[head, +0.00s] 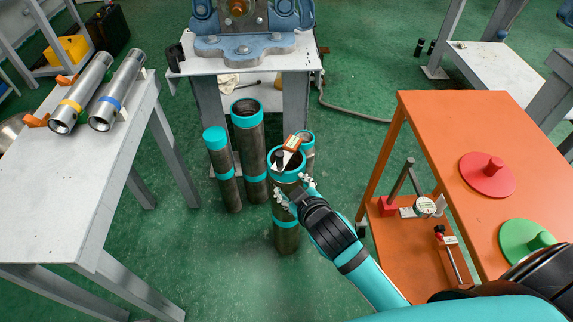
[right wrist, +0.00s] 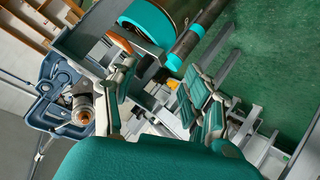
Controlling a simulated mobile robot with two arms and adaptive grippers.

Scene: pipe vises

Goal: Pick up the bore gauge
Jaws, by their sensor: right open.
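An orange-and-white device with a black knob (head: 290,146) sits at the mouth of the front teal-rimmed pipe (head: 286,240). It may be the bore gauge, but I cannot tell for sure. My right gripper (head: 293,190) is open and empty, low against the near side of the front pipe in the head view, below the device. In the right wrist view its spread fingers (right wrist: 160,92) have an orange part (right wrist: 120,42) beyond them. My left gripper is not in view.
Several teal-rimmed pipes (head: 247,150) stand upright before the blue vise (head: 243,45). The orange table (head: 430,120) at right holds a red disc (head: 487,175) and a green disc (head: 525,242). A grey bench (head: 60,200) with steel tubes stands at left.

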